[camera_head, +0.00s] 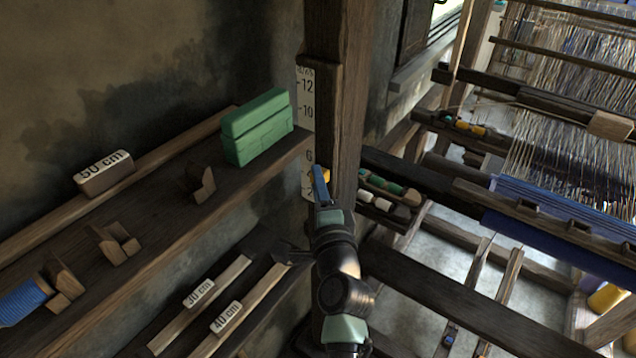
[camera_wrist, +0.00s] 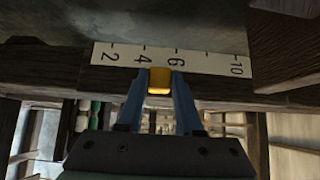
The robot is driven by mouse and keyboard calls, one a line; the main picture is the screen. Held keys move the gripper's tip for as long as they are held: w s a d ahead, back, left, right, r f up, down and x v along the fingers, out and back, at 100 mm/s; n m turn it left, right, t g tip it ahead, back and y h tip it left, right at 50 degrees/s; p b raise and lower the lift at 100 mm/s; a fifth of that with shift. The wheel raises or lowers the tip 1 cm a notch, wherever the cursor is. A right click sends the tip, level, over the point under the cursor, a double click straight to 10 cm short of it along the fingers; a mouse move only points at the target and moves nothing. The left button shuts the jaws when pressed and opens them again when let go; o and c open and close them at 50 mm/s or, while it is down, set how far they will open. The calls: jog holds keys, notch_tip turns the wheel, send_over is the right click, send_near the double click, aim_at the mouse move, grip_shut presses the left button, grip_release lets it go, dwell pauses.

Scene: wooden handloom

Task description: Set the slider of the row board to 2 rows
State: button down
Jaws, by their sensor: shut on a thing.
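The row board's scale is a pale strip (camera_head: 307,125) on the dark wooden post, with 12 and 10 readable near its top. In the wrist view the strip (camera_wrist: 210,60) runs sideways and shows 2, 4, 6 and 10. The slider is a small yellow-orange block (camera_wrist: 159,84) at the strip's edge, between the 4 and 6 marks. My gripper (camera_wrist: 159,82) is shut on the slider, with one blue finger on each side. In the head view, my gripper (camera_head: 321,178) is low on the post and hides most of the slider (camera_head: 326,175) and the strip's lower part.
A shelf on the left holds a green box (camera_head: 257,127), a 50 cm block (camera_head: 105,172) and wooden holders. Sticks marked 30 cm (camera_head: 199,292) and 40 cm (camera_head: 226,318) lie below it. The loom's beams and a blue cloth (camera_head: 560,215) stand on the right.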

notch_tip(320, 180, down, 8)
jog(key=b, duration=0.6)
jog(key=shift+r, duration=0.2)
jog(key=c, duration=0.6)
grip_release()
jog(key=shift+r, duration=0.1)
jog(key=shift+o, duration=0.2)
jog(key=s+d+b, duration=0.1)
jog(key=s+d, duration=0.1)
jog(key=s, duration=1)
jog(key=shift+s, duration=0.4)
